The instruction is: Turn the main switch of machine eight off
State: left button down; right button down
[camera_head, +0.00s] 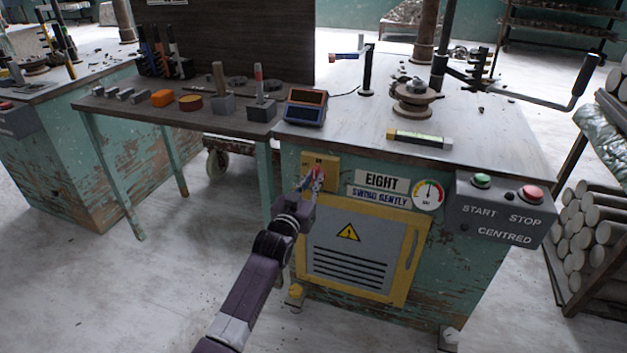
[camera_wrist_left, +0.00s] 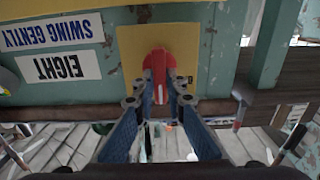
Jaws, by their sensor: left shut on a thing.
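Machine eight is the worn green cabinet with the "EIGHT" label (camera_head: 381,184). Its main switch is a red handle (camera_wrist_left: 159,60) on a yellow plate (camera_head: 330,163) at the cabinet's upper left front. The wrist view shows the plate (camera_wrist_left: 130,48) upside down, with the handle about upright in the picture. Small lettering shows on the plate in the head view, too small to read surely. My left gripper (camera_head: 317,180) is at the plate, its two fingers closed on both sides of the red handle, as the wrist view (camera_wrist_left: 160,88) shows. The fingers partly hide the handle. My right gripper is not in view.
A grey box with a green START button (camera_head: 481,181) and a red STOP button (camera_head: 531,193) sits at the cabinet's right corner. A pressure gauge (camera_head: 428,195) is right of the labels. A yellow-framed door (camera_head: 413,296) lies below. A side table (camera_head: 97,103) with tools stands left.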

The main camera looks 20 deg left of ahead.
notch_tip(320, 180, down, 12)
jog(key=p, duration=0.3)
pick_arm(q)
jog(key=n, duration=0.6)
jog(key=f+n, duration=0.1)
jog(key=n, duration=0.5)
jog(key=a+n+b, duration=0.1)
jog(key=n, duration=0.5)
jog(key=shift+f, duration=0.15)
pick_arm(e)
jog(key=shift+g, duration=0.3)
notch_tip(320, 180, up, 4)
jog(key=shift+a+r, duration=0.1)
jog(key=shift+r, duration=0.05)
pick_arm(q)
jog(key=c, duration=2)
grip_release()
jog(key=shift+o, duration=0.2)
